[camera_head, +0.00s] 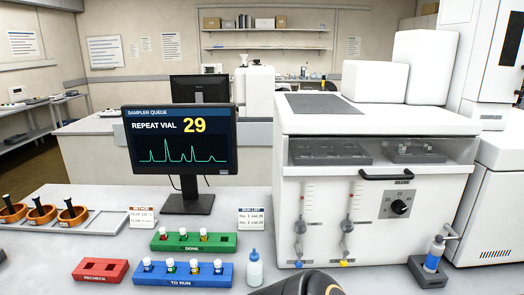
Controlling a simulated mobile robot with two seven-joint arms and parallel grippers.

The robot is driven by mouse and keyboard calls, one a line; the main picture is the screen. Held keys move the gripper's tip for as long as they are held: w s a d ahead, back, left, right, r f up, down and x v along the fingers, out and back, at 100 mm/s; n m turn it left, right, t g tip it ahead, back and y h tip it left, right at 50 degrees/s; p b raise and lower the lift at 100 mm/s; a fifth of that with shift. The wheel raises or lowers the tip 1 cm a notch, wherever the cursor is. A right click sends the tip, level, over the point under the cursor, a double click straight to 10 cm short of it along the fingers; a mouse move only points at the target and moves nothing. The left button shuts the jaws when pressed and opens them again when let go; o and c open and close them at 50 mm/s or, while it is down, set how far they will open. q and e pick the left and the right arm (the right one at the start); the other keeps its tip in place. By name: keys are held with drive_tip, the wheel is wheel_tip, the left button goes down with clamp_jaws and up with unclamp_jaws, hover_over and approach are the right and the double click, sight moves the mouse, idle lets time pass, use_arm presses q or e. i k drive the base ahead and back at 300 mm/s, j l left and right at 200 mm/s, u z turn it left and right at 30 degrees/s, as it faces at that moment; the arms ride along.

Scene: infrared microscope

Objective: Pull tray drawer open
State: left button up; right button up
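A white instrument (377,125) stands on the right half of the bench. Behind its clear front window, dark trays (330,152) with small holders show. A black bar handle (387,177) sits on the front just below the window, at its right part. The drawer front appears flush with the body, with no gap visible.
A monitor (182,142) stands left of the instrument. Green (194,242), red (101,270) and blue (184,273) vial racks, a squeeze bottle (254,272) and a pump bottle in a dark holder (434,254) stand in front. Flow tubes and a dial (398,207) sit below the handle.

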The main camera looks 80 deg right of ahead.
sight(366, 157)
drive_tip(key=z, duration=3.05)
